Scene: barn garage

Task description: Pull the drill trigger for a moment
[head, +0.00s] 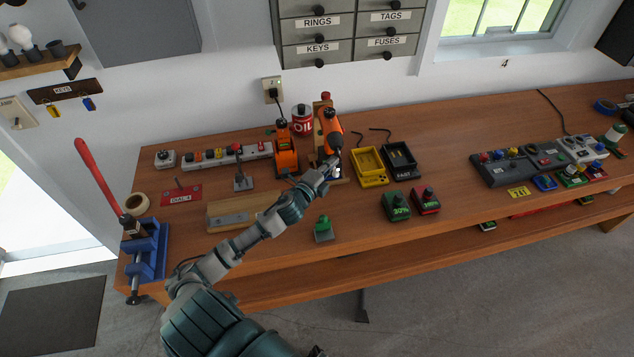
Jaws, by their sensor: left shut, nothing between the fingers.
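The drill (331,127) is orange with a dark round front end. It stands at the back middle of the wooden workbench, against a wooden stand. My left arm reaches up to it from the lower left. My left gripper (333,168) is shut and empty, just below the orange body, close to its lower part. The gripper hides that part and the trigger, so I cannot tell whether the fingers touch it. My right gripper does not show.
A yellow tray (369,166) and a black tray (400,160) lie to the right. A green-knobbed block (323,229) sits near the front edge. Bench right of the trays is partly clear.

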